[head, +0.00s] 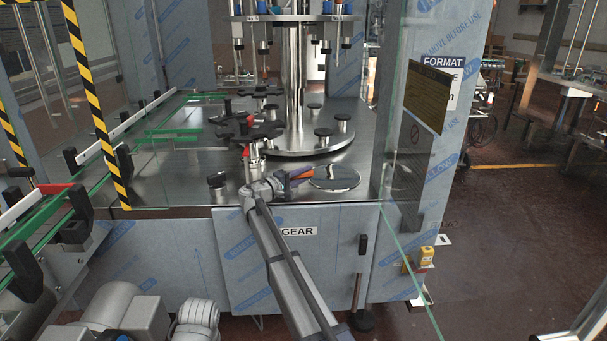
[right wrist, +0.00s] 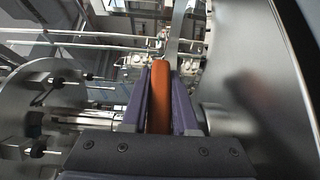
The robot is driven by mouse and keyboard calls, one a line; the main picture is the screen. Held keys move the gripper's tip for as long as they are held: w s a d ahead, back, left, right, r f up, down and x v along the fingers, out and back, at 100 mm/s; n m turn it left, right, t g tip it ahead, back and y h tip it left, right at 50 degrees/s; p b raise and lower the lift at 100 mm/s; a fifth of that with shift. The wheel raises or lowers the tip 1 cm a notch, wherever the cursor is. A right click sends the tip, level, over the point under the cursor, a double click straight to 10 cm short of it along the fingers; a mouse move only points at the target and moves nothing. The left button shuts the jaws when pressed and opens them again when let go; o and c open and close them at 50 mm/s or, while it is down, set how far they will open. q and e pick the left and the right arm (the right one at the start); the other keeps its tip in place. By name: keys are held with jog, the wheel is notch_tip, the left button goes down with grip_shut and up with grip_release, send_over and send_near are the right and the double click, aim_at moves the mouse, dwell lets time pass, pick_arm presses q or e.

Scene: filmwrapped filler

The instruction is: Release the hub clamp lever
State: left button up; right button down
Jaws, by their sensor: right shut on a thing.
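The hub clamp lever is an orange handle (head: 301,173), low over the steel deck in front of the central column in the head view. In the right wrist view the orange lever (right wrist: 160,95) lies lengthwise between the two fingers. My right gripper (head: 291,180) reaches in from the front and is shut on it. Its dark purple fingers also show in the right wrist view (right wrist: 166,85), one on each side of the lever. The lever's pivot and clamp are hard to make out. My left gripper is not in view.
Black star wheels (head: 250,130) stand just behind my right wrist, with a small red part (head: 247,152) near them. A round steel plate (head: 334,178) lies to the right. A clear guard panel (head: 408,160) bounds the right. Conveyor rails (head: 50,205) run at left.

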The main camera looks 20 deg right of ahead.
jog(key=shift+s+a+m+g+h, duration=0.1)
jog(key=shift+s+m+g+h, duration=0.15)
jog(key=shift+m+g, duration=0.45)
jog(key=shift+s+a+m+g+h, duration=0.1)
jog(key=shift+s+m+g+h, duration=0.2)
jog(key=shift+g, duration=0.65)
jog(key=shift+s+m+g+h, duration=0.1)
jog(key=shift+m+g+h, duration=0.05)
jog(key=shift+m+g, duration=0.6)
jog(key=shift+s, duration=0.1)
jog(key=c, duration=1)
grip_release()
jog(key=shift+o, duration=0.2)
jog(key=a, duration=0.7)
jog(key=shift+s+a, duration=0.3)
jog(key=shift+a, duration=0.1)
